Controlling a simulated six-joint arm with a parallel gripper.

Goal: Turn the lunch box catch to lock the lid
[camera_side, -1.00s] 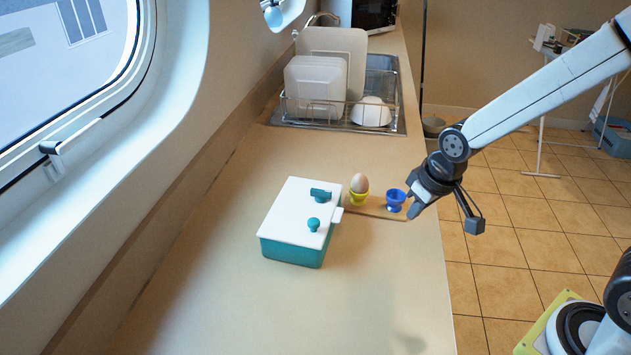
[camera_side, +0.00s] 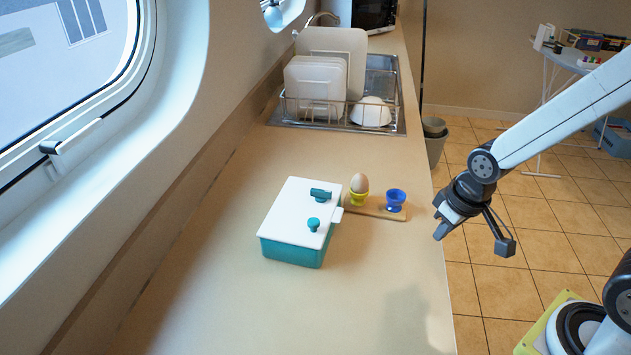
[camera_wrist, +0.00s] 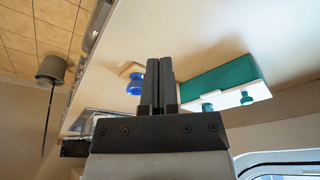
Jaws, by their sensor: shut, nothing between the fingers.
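The lunch box (camera_side: 291,251) is teal with a white lid (camera_side: 296,210) and sits on the counter. On the lid are a teal bar-shaped piece (camera_side: 321,194) and a round teal knob (camera_side: 313,224); I cannot tell for sure which is the catch. A small white tab (camera_side: 338,214) sticks out at the lid's right side. My gripper (camera_side: 439,226) is shut and empty, at the counter's right edge, well apart from the box. In the wrist view my shut fingers (camera_wrist: 160,62) point up, with the lunch box (camera_wrist: 222,84) to their right.
A wooden board (camera_side: 376,211) beside the box holds an egg (camera_side: 359,183) in a yellow cup and an empty blue egg cup (camera_side: 396,199). A dish rack (camera_side: 335,112) with dishes stands at the back. The counter front (camera_side: 350,300) is clear.

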